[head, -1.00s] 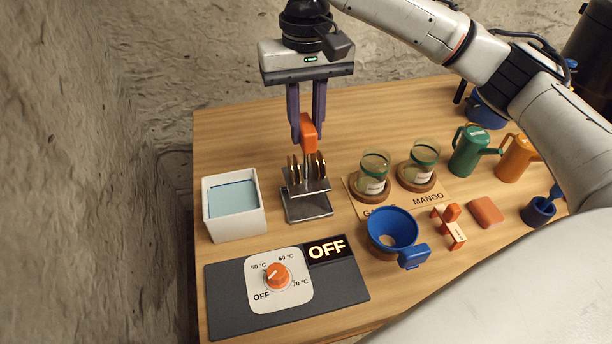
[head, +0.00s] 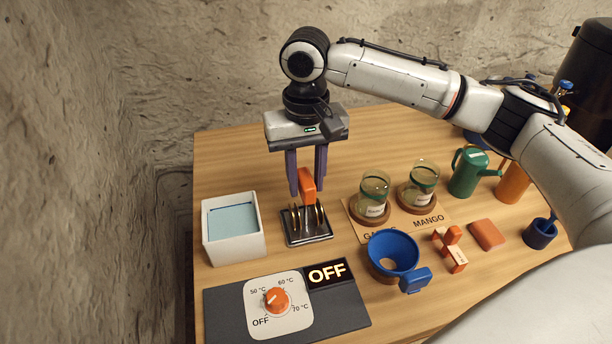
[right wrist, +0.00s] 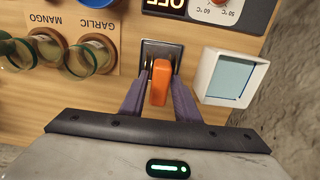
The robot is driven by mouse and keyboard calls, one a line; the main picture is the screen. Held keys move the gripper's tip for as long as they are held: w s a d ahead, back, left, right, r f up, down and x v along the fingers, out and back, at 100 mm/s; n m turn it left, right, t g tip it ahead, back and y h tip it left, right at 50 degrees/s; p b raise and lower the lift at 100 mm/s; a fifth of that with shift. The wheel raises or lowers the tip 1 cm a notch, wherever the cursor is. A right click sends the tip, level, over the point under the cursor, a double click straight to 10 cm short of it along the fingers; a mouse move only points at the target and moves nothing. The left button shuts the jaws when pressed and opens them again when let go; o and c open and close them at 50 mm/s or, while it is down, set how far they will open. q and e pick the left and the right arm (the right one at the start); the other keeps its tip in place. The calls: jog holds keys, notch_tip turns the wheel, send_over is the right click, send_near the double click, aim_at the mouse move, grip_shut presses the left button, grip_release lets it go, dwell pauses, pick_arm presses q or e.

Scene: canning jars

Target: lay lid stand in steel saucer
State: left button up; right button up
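The lid stand (head: 307,188) has an orange handle and several gold-edged lids upright in it. My right gripper (head: 307,188) has its purple fingers closed on both sides of the orange handle. The stand's base is down at the square steel saucer (head: 312,240), within its outline; whether it fully rests there I cannot tell. In the right wrist view the orange handle (right wrist: 160,82) sits between the fingertips, hiding much of the stand, and the saucer (right wrist: 150,46) shows behind it. My left gripper is not in view.
A white water bath (head: 234,246) stands left of the saucer. A dark control panel with an orange knob (head: 276,299) lies in front, reading OFF. Two glass jars (head: 374,190) stand right, with a blue funnel (head: 391,250) nearer. Green (head: 468,172) and orange jugs are farther right.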

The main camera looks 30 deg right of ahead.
jog(key=shift+o, duration=0.7)
jog(key=shift+r, duration=0.15)
notch_tip(320, 180, up, 12)
jog(key=shift+p, duration=0.35)
